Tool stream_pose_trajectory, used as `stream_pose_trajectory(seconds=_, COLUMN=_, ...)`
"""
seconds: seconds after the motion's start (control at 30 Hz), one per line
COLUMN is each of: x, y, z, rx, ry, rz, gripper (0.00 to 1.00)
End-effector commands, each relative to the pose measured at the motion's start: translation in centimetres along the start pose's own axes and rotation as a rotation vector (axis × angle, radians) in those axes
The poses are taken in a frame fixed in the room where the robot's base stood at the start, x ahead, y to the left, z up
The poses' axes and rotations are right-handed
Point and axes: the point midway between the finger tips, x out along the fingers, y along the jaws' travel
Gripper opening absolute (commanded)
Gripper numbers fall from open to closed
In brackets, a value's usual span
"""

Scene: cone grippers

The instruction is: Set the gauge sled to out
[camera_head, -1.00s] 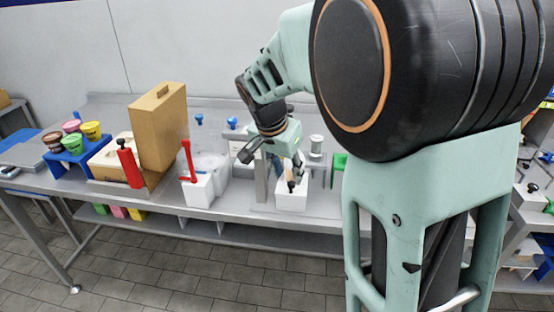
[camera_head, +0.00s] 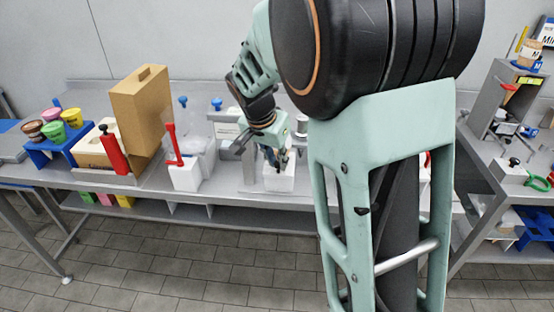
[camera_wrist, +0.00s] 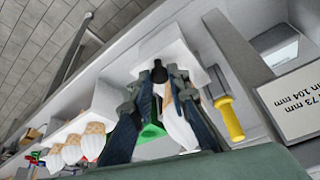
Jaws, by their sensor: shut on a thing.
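In the head view my gripper (camera_head: 280,167) points down at a white block (camera_head: 279,180) on the front part of the metal bench. In the wrist view my gripper (camera_wrist: 156,80) has its two dark fingers on either side of a black knob (camera_wrist: 158,73) at the white block (camera_wrist: 168,48), and is shut on it. A white and tan piece (camera_wrist: 176,115) shows between the fingers. A grey plate with a label reading 73 mm and 104 mm (camera_wrist: 292,95) lies to the right. I cannot tell for sure which part is the gauge sled.
A yellow handle (camera_wrist: 229,118) stands close right of the fingers. On the bench (camera_head: 222,192), a red lever (camera_head: 172,145) on a white block, a tall tan box (camera_head: 140,110) and a red-handled press (camera_head: 112,152) stand left of my gripper. My arm hides the bench to the right.

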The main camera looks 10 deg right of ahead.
Motion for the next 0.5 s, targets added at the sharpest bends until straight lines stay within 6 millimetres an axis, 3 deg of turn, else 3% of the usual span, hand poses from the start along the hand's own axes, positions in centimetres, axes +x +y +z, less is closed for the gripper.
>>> stream_pose_trajectory(seconds=0.3, x=0.1, y=0.2, z=-0.1, rx=0.001, ry=0.000, rz=0.000, gripper=0.00)
stream_pose_trajectory(seconds=0.5, x=0.6, y=2.8, z=-1.1, rx=0.006, ry=0.001, rz=0.000, gripper=0.00)
